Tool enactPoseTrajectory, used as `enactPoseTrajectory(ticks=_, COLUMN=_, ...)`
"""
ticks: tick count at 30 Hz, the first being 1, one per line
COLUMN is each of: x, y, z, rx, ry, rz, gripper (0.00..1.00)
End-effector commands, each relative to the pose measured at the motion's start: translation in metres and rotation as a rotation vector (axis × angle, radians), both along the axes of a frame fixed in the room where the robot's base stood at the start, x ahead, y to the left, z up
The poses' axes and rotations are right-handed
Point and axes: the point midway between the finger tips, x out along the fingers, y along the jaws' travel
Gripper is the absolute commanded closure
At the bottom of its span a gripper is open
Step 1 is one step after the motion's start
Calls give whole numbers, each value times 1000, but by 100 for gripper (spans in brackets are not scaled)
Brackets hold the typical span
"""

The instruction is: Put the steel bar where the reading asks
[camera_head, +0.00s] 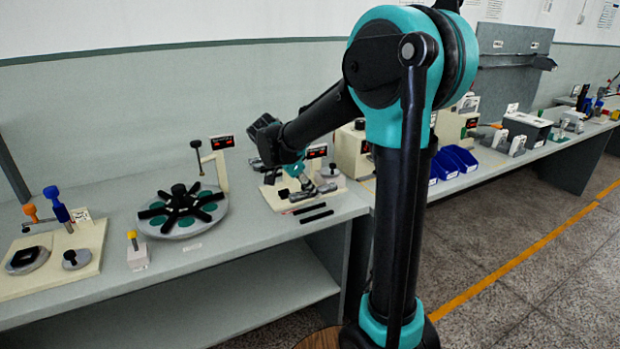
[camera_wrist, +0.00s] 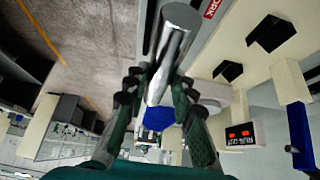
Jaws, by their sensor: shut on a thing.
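The steel bar (camera_wrist: 172,60) is a shiny grey cylinder. In the wrist view my gripper (camera_wrist: 160,88) is shut on it, with green fingers on both sides, and the bar's round end points toward the top of the view. A small display with red digits (camera_wrist: 240,135) stands to the right of the bar, but the digits are too small to read. In the head view my gripper (camera_head: 308,186) is low over a cream board, partly hidden by my arm. A display (camera_head: 316,151) stands behind it, also unreadable. The bar is hard to make out there.
A cream part with dark square openings (camera_wrist: 230,70) is right of the bar. Left of my gripper stand a round grey dial with black arms (camera_head: 182,211) and another display (camera_head: 222,142). Two black strips (camera_head: 312,212) lie near the bench edge. Blue bins (camera_head: 455,162) stand farther right.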

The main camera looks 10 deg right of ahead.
Motion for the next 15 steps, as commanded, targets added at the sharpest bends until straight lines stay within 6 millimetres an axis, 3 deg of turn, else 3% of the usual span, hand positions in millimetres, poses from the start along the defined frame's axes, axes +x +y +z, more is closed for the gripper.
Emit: enactPoseTrajectory(ticks=15, x=0, y=0, z=-35, rx=-1, ry=0, rz=0, gripper=100)
